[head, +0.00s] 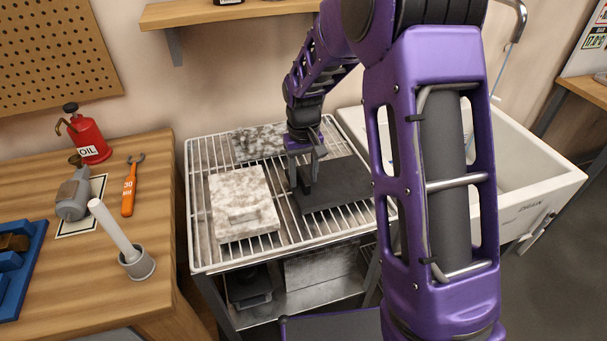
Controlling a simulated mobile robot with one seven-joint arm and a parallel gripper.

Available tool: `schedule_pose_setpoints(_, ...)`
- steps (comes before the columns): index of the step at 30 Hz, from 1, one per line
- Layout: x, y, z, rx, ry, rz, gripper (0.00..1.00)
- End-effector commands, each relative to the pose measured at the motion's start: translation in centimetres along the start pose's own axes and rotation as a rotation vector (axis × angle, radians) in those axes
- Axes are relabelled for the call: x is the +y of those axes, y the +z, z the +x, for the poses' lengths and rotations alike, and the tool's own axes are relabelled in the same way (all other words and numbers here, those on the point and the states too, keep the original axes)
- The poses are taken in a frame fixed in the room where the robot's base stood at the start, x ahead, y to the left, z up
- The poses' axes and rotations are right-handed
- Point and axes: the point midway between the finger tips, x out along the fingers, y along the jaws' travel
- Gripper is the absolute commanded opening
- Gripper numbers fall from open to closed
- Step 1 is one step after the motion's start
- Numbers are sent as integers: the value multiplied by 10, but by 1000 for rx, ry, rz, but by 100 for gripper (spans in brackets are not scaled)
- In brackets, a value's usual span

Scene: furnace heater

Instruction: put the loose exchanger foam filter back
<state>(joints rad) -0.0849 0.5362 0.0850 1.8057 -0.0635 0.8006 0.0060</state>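A flat dark grey slab (340,188), which looks like the foam filter, lies on the white wire rack (200,262). My gripper (306,182) points down at the slab's left edge. Its fingers look apart, with a small black part low between or beside them. I cannot tell whether they grip the slab or its edge. My arm link hides the right part of the rack and perhaps the slab's right end.
A mottled whitish block (243,200) lies left of my gripper, and a mottled grey panel (258,143) lies behind. A wooden bench (70,260) with an oil can (88,138) stands left. A white sink (535,185) is right. A shelf (225,12) hangs above.

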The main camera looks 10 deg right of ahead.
Motion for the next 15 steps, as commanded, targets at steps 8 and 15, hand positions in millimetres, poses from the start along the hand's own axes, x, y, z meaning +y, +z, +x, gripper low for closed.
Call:
schedule_pose_setpoints(8, 0, 0, -4, 1, 0, 0, 49)
schedule_pose_setpoints(15, 0, -1, -40, 6, 0, 0, 49)
